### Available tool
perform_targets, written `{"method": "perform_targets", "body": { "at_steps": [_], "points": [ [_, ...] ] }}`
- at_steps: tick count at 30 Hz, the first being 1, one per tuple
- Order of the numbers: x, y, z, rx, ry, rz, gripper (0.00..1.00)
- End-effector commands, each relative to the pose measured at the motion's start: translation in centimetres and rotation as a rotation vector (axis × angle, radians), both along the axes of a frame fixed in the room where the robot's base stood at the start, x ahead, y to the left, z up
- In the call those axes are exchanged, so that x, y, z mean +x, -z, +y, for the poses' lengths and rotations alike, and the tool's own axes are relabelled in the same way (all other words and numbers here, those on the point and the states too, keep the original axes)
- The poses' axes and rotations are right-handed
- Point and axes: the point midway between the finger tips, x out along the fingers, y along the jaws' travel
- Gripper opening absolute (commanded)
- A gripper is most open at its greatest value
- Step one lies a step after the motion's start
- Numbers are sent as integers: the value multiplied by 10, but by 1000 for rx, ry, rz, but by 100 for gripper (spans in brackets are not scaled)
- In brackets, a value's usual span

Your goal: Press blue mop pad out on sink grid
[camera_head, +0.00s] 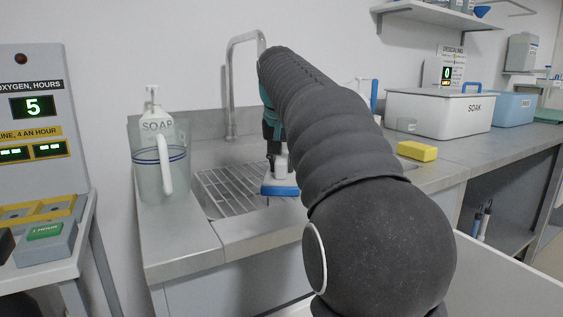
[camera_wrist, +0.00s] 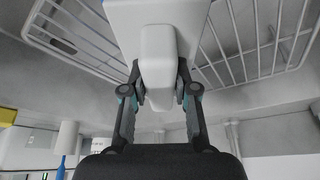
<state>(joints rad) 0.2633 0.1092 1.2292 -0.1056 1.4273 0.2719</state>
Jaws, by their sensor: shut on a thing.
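The blue mop pad (camera_head: 279,190) is the blue layer under a white head, with a white grip block (camera_head: 281,166) on top. My gripper (camera_head: 273,150) is shut on this white block from above. In the wrist view my gripper (camera_wrist: 160,95) has a finger on each side of the block (camera_wrist: 158,65). The pad is at the sink grid (camera_head: 222,190), over its right part. I cannot tell whether it touches the bars. The wrist view shows the grid bars (camera_wrist: 255,45) on both sides of the white head (camera_wrist: 190,15). My arm hides the sink's right part.
A clear jug (camera_head: 150,180) and a soap bottle (camera_head: 157,125) stand left of the sink. The faucet (camera_head: 230,90) rises behind it. A yellow sponge (camera_head: 417,151) and a white SOAK tub (camera_head: 438,110) are on the counter at right, with a blue box (camera_head: 512,107) beyond.

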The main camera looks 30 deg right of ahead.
Motion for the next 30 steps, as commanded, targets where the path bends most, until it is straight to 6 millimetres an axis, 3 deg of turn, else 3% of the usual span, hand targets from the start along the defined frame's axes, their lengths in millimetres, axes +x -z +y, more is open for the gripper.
{"method": "perform_targets", "body": {
  "at_steps": [14, 30],
  "points": [
    [0, 1, 0, 2, 0, 6, 0],
    [0, -35, 0, 1, 0, 3, 0]
  ]
}}
